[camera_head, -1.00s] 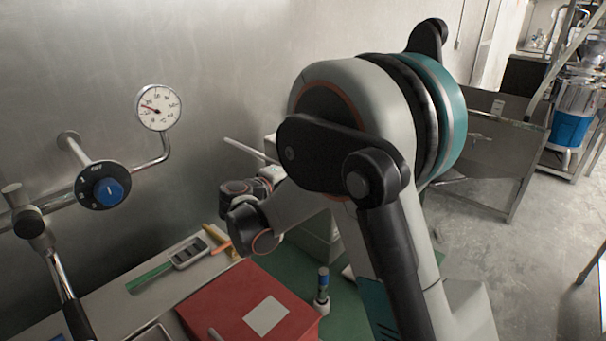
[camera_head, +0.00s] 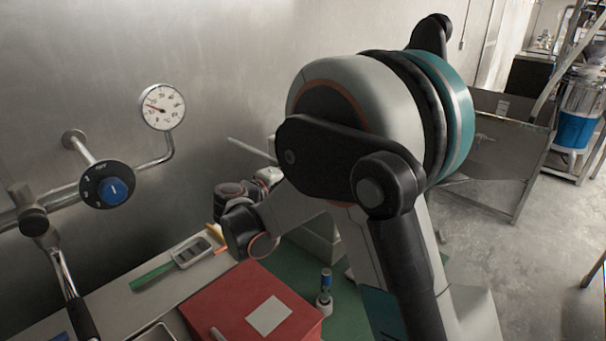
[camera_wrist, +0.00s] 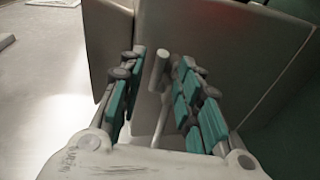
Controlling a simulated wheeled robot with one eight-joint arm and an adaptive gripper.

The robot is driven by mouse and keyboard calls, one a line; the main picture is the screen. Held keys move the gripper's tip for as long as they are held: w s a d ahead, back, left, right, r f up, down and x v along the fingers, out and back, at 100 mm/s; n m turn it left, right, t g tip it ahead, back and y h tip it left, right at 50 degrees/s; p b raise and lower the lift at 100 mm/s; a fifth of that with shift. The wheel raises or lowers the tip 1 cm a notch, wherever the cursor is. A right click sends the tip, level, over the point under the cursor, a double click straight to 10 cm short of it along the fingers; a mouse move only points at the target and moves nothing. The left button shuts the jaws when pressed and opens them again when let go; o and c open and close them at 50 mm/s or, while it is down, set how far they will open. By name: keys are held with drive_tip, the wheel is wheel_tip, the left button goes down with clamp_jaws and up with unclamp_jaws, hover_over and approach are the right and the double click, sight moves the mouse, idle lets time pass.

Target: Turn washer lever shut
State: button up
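In the wrist view, a grey lever-like rod with a rounded cylindrical end (camera_wrist: 158,72) stands between the fingers of my gripper (camera_wrist: 156,88). The fingers have teal pads and are spread apart, with visible gaps on both sides of the rod. I cannot tell for sure that this rod is the washer lever. In the head view, my arm hides my fingertips; only the wrist joints show, near the metal wall. A thin pale rod (camera_head: 252,149) sticks out to the left just above the wrist.
A pressure gauge (camera_head: 162,107) and a blue-centred knob (camera_head: 108,187) sit on wall pipes at left. A black-handled lever (camera_head: 72,290) hangs below. Open floor is at right.

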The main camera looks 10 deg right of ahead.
drive_tip(key=v, duration=1)
drive_tip(key=shift+c, duration=0.2)
